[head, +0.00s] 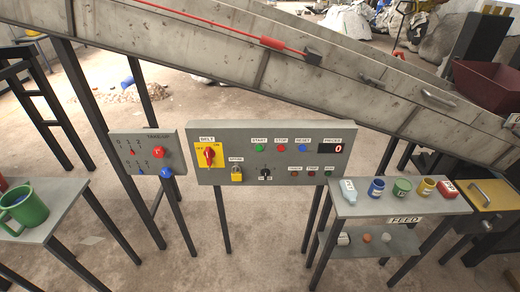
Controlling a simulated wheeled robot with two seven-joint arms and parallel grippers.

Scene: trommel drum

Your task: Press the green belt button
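A grey control panel (226,160) stands upright on legs in the middle of the head view. A green button (260,148) sits near its top, under a label that seems to read START. A red button (282,148) and a blue button (303,148) are in the same row to its right. A red rotary switch (209,155) on a yellow plate sits at the panel's left, under a label that seems to read BELT. A yellow padlock (237,174) hangs beside it. Neither of my grippers shows, and nothing covers the green button.
A smaller grey panel (122,143) with a red knob and a blue knob stands to the left. A table at left holds a green mug (25,206). A FEED shelf (350,210) at right holds several small containers. A sloping grey conveyor (200,40) runs behind the panels.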

